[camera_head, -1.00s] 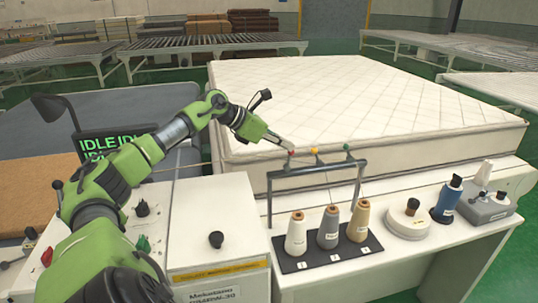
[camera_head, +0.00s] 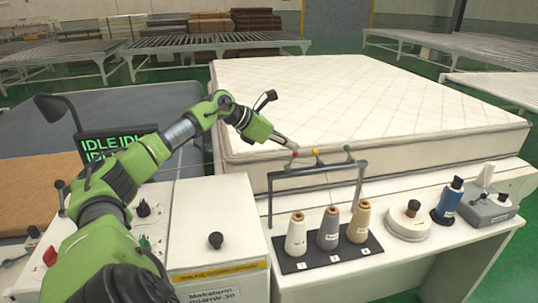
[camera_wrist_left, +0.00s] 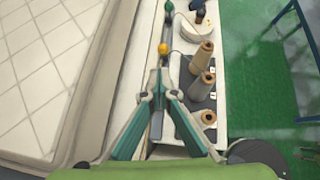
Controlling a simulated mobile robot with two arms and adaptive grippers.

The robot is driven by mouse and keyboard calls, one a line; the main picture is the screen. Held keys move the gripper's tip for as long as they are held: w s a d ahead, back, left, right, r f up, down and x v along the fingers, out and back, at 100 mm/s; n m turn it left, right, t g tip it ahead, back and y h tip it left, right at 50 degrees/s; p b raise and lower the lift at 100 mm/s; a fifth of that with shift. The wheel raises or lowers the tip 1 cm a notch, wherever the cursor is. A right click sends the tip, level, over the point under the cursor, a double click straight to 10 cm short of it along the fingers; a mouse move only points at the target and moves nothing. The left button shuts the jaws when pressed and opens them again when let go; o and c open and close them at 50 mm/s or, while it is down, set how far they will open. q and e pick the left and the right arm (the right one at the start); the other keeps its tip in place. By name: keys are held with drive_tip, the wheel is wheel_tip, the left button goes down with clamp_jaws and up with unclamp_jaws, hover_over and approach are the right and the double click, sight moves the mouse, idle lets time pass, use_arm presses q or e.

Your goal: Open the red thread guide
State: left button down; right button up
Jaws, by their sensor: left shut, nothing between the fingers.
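The red thread guide (camera_head: 295,153) is a small red knob at the left end of a dark grey thread rack (camera_head: 318,168) on the white worktop. My left gripper (camera_head: 292,146) is shut and empty, its tips at the red knob from the upper left. I cannot tell whether they touch it. In the left wrist view the shut fingers (camera_wrist_left: 160,88) point along the rack bar, and the red knob is hidden there. The yellow guide (camera_wrist_left: 163,48) is just beyond the tips, with the green guide (camera_wrist_left: 168,6) farther along. My right gripper is not in view.
Three thread cones, white (camera_head: 296,236), grey (camera_head: 328,230) and tan (camera_head: 359,222), stand on a black mat before the rack. A white mattress (camera_head: 360,100) lies behind. A screen reading IDLE (camera_head: 115,143) is at left. A blue bottle (camera_head: 447,200) stands at right.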

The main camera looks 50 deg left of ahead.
use_arm(q)
wheel_tip(320, 180, up, 10)
drive_tip(key=s+p, duration=0.2)
drive_tip(key=p, duration=0.2)
drive_tip(key=shift+f+p, duration=0.15)
drive_tip(key=shift+p, duration=0.15)
drive_tip(key=shift+s+d, duration=0.1)
